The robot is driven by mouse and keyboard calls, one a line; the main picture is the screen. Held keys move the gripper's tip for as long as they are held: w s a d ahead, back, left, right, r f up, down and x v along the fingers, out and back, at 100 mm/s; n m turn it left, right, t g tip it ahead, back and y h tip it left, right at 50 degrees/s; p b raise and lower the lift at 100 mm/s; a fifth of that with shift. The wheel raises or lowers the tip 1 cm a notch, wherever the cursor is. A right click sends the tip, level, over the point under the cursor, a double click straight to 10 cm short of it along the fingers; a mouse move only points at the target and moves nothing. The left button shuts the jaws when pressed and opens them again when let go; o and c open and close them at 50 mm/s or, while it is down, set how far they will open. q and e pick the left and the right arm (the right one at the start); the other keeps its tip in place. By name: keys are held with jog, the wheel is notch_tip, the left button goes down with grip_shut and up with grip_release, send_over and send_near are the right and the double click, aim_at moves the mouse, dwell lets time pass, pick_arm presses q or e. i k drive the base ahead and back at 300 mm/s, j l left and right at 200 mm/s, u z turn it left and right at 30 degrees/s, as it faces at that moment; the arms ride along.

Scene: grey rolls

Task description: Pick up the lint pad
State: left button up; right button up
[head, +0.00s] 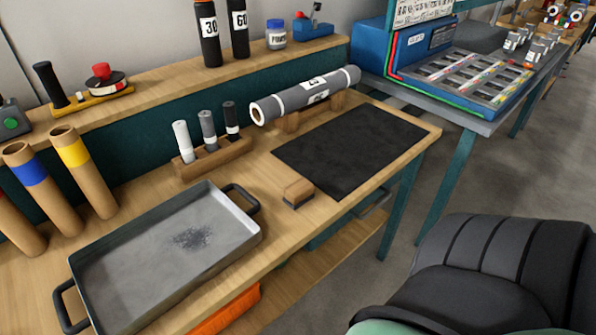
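Neither of my grippers is in view.
A grey roll (305,95) rests on a wooden cradle behind the mat. A wooden holder (213,158) carries three small rolls. The tray has handles and holds dark lint. Cardboard tubes (85,172) stand at left. The mat is bare.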

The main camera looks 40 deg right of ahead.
aim_at(297, 194)
jog(key=j+z, duration=0.1)
jog(key=z, duration=1.2)
